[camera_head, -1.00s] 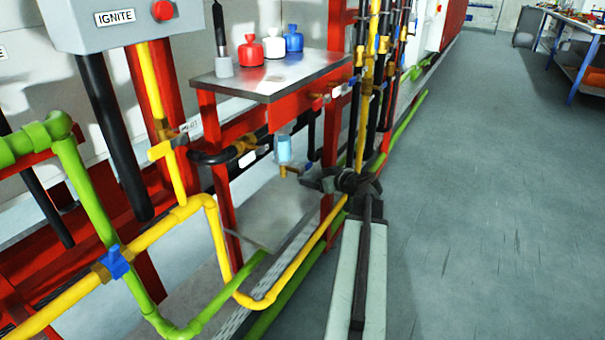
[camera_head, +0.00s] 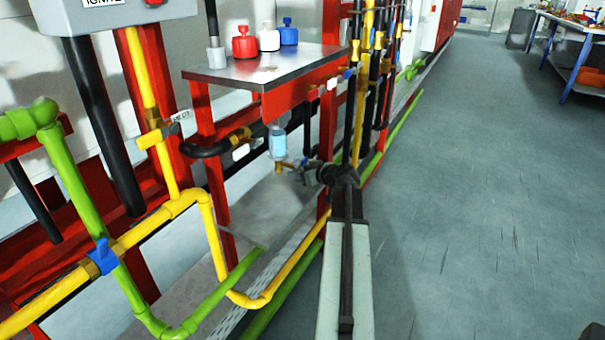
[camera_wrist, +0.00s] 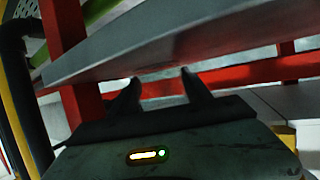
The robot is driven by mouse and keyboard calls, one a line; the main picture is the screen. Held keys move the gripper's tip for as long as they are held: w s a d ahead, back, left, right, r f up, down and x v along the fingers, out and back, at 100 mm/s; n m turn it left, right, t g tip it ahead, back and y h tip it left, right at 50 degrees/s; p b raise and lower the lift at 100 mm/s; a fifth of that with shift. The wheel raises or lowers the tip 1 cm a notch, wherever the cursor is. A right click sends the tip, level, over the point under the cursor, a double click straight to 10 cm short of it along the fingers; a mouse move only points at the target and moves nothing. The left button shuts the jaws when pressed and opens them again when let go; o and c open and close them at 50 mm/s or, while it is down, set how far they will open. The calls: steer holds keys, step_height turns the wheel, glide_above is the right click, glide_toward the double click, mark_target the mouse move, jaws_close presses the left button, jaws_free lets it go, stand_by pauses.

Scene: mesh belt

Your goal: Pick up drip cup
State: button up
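I cannot clearly make out a drip cup. A small light-blue clear cup-shaped vessel (camera_head: 278,143) hangs under the red table, with a brass fitting below it; I cannot tell whether it is the drip cup. My gripper (camera_head: 303,170) is at the end of my arm, just right of and below this vessel in the head view. In the wrist view my gripper (camera_wrist: 160,74) has its two dark fingers apart, with nothing seen between them. A grey plate (camera_wrist: 200,42) and a red bar lie beyond the fingertips there.
A steel-topped red table (camera_head: 225,75) carries red, white and blue bottles. Yellow pipe (camera_head: 212,230) and green pipe (camera_head: 95,205) run in front at left. A low grey plate (camera_head: 275,205) lies under the table. Red posts stand close to my gripper. Open floor (camera_head: 460,200) lies at right.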

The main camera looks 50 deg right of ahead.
steer(key=c, duration=0.5)
